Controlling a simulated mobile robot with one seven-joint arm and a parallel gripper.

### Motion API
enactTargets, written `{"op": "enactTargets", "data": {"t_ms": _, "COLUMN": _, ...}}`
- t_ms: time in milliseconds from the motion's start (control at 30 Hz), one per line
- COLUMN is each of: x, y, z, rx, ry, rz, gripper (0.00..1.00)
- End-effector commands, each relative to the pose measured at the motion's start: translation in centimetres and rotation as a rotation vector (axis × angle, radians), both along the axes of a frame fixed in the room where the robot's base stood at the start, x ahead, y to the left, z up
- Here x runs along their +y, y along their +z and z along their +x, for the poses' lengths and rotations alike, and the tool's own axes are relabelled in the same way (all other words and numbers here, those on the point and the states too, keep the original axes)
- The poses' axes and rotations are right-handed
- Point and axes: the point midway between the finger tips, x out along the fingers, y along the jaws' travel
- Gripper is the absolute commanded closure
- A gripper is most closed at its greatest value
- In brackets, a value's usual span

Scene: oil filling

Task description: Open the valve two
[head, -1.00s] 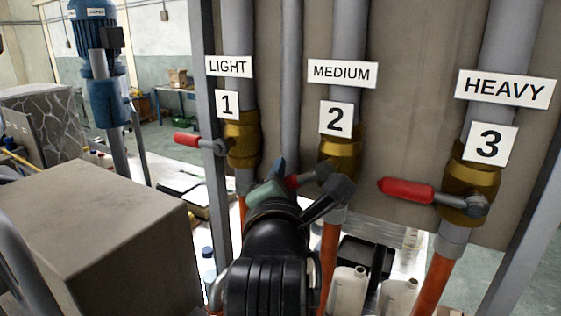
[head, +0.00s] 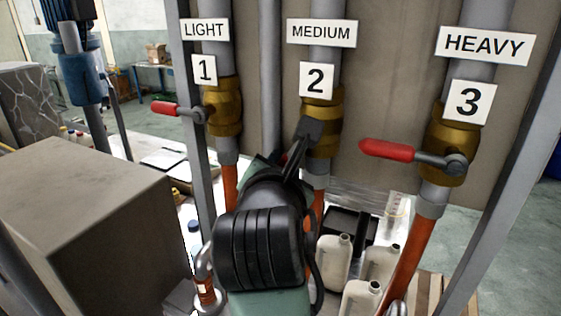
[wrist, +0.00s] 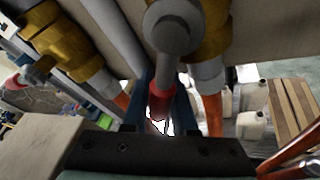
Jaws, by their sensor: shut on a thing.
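Valve two is the brass valve (head: 327,108) under the MEDIUM sign (head: 321,32) and the number 2 plate (head: 316,79) in the head view. My gripper (head: 290,152) is at its lever, and my wrist hides most of the lever there. In the wrist view the lever's grey pivot (wrist: 173,35) is at top centre. Its red handle (wrist: 160,103) runs down from the pivot between my two blue fingers, which are shut on it. The brass body of valve two (wrist: 217,28) is partly hidden behind the pivot.
Valve one (head: 222,106) is to the left and valve three (head: 452,145) to the right, each with a red lever pointing left. White bottles (head: 333,262) stand below. A large brown box (head: 75,220) is at left. Grey posts flank the pipes.

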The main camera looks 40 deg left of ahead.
Motion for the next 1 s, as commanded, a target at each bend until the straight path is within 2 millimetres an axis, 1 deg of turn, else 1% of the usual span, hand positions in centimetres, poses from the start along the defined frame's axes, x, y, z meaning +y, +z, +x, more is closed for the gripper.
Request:
{"op": "enactTargets", "data": {"t_ms": 300, "x": -0.04, "y": -0.05, "z": 0.05, "rx": 0.001, "ry": -0.002, "rz": -0.001, "gripper": 1.0}}
{"op": "enactTargets", "data": {"t_ms": 333, "x": -0.04, "y": -0.05, "z": 0.05, "rx": 0.001, "ry": -0.002, "rz": -0.001, "gripper": 0.69}}
{"op": "enactTargets", "data": {"t_ms": 467, "x": -0.04, "y": -0.05, "z": 0.04, "rx": 0.001, "ry": -0.002, "rz": 0.0, "gripper": 0.45}}
{"op": "enactTargets", "data": {"t_ms": 1000, "x": 0.04, "y": 0.04, "z": 0.01, "rx": 0.004, "ry": -0.001, "rz": 0.012, "gripper": 0.44}}
